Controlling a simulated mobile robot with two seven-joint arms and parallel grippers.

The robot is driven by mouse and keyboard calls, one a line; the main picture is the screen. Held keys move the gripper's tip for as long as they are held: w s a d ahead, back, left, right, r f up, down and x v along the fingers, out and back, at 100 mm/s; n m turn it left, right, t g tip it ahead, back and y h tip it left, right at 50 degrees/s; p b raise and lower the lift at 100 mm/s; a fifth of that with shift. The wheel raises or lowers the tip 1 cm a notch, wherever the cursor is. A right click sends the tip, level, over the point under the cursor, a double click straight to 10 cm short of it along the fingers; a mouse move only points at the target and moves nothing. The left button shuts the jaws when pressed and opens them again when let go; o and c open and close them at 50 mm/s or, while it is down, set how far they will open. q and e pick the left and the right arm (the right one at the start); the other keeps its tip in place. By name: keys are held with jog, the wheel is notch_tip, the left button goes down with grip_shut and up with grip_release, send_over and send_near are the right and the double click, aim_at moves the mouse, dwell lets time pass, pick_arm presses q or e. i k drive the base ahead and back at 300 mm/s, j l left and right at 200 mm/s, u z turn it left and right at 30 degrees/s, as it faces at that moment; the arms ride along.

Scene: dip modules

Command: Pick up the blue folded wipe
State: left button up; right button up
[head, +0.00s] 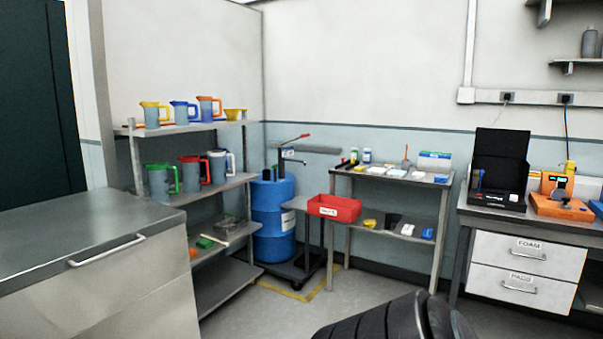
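No blue folded wipe can be made out for certain at this distance. A small blue item (427,233) lies at the right end of the lower shelf of the metal cart. Another small blue item (441,179) lies at the right end of the cart's top. Either could be the wipe; both are too small to tell. Neither of my grippers is in view. A dark ribbed shape at the bottom edge looks like part of my own body.
The metal cart (338,172) stands by the back wall. A red bin (334,208) is in front of its left side. A blue drum (273,217) stands left of it. A steel cabinet (100,270) fills the left foreground. Grey floor (275,312) is open in front.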

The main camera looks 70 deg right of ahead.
aim_at(438, 178)
jog(key=l+z, duration=0.1)
jog(key=z, duration=1.1)
jog(key=l+z, duration=0.35)
jog(key=i+l+z, duration=0.1)
jog(key=z, duration=0.3)
jog(key=l+z, duration=0.2)
jog(key=z, duration=0.15)
jog(key=i+l+z, duration=0.6)
jog(key=i+l, duration=0.55)
jog(key=i, duration=0.2)
jog(key=z, duration=0.05)
